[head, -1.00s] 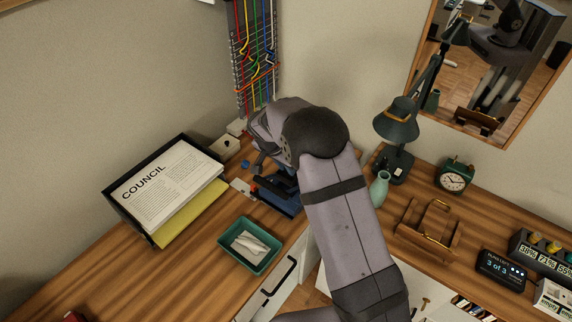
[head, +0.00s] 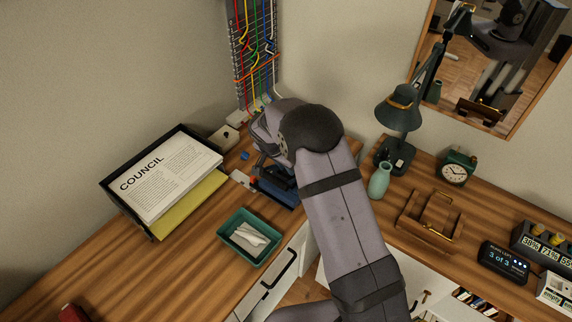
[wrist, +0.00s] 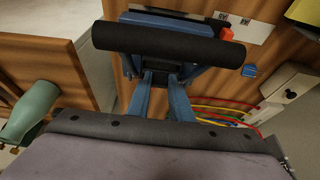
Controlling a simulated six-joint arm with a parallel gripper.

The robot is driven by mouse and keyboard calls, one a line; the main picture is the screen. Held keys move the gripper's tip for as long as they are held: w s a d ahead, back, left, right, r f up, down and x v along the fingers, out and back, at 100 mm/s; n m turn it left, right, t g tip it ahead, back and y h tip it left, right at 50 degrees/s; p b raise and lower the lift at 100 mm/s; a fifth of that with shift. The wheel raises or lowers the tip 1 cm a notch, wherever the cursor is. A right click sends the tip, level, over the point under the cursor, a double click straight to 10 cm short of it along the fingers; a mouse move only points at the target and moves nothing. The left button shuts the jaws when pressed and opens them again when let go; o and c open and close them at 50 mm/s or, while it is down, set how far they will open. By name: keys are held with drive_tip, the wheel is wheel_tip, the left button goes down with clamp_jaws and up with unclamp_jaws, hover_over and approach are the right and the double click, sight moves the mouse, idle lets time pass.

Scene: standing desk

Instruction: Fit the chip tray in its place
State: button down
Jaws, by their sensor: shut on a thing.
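A blue hole punch (head: 277,194) stands on the desk, partly covered by my arm in the head view. In the wrist view its black roller handle (wrist: 155,43) lies across the picture on blue lever arms (wrist: 181,103). My gripper (head: 264,168) is down at the wall side of the punch, under my wrist. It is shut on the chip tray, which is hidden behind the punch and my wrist. I cannot tell how the tray sits against the punch base.
A metal plate (wrist: 246,27) with a red block (wrist: 226,34) lies beside the punch. A small blue block (wrist: 249,71) and a white box (wrist: 290,92) stand near the wall. A teal tray (head: 222,237) with paper, a black document tray (head: 118,204) and a green vase (head: 380,181) stand around.

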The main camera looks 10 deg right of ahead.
drive_tip(key=shift+f+b, duration=1.05)
drive_tip(key=shift+f, duration=0.15)
drive_tip(key=c, duration=1.5)
unclamp_jaws()
drive_tip(key=shift+a+r+b, duration=0.15)
drive_tip(key=shift+r+b, duration=0.15)
drive_tip(key=shift+r, duration=0.1)
drive_tip(key=b+v, duration=0.1)
drive_tip(key=v, duration=0.5)
drive_tip(key=shift+s+r+b, duration=0.2)
drive_tip(key=shift+b, duration=0.15)
